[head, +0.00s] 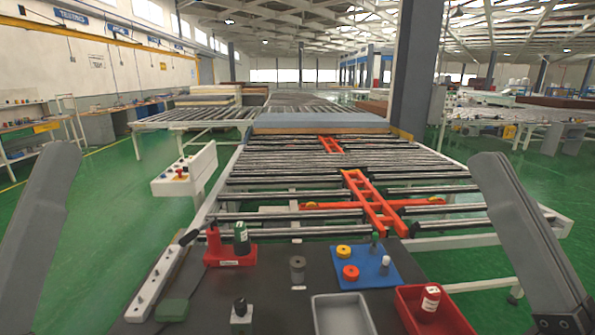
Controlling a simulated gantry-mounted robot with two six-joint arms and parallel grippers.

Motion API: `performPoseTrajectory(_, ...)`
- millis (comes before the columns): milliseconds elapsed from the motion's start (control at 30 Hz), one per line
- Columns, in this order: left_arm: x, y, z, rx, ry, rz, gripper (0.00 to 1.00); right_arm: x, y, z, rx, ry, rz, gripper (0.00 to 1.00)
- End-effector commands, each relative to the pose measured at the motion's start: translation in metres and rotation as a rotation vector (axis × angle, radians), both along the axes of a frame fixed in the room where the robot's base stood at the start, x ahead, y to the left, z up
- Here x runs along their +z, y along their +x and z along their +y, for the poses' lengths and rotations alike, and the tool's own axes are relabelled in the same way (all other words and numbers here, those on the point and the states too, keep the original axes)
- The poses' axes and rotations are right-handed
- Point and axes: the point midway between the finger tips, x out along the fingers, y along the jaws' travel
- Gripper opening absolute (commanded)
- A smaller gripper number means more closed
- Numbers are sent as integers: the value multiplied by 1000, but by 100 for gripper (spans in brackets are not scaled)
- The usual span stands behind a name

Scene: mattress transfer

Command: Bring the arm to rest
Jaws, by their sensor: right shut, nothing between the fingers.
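My left arm (42,215) shows as a grey link at the left edge, running down out of the picture; its gripper is not in view. My right arm (525,235) shows as a grey link on the right, sloping down to the bottom right corner. Only a dark part of my right gripper (574,324) shows there, at the picture's edge, shut and empty; its fingertips are hard to make out. Both arms are apart from the things on the dark worktop (270,285).
The worktop holds a red bottle holder (230,262), a blue tray (350,281), a grey tray (345,317), a red bin (455,318) with a bottle, and a power strip (155,283). Beyond is a roller conveyor (290,170) with a blue mattress (320,123). Green floor lies either side.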

Motion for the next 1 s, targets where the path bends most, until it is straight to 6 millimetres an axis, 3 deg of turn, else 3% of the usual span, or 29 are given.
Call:
performPoseTrajectory(33,-1,0,0,0,0,0,92,18,-22,-16,-124,-16,-73,0)
performPoseTrajectory(100,-1,0,0,0,0,0,92,15,-28,-45,-355,-65,-74,0)
performPoseTrajectory(167,40,1,0,0,0,4,92,56,-25,-42,-345,-77,-70,0)
performPoseTrajectory(367,119,0,0,0,0,-1,92,133,-24,-42,-340,-75,-67,0)
performPoseTrajectory(800,328,0,0,0,0,0,92,342,-23,-42,-338,-75,-65,0)
performPoseTrajectory(900,361,0,0,0,0,0,92,374,-23,-42,-337,-74,-64,0)
performPoseTrajectory(1000,378,0,0,0,0,0,92,392,-23,-42,-337,-74,-64,0)
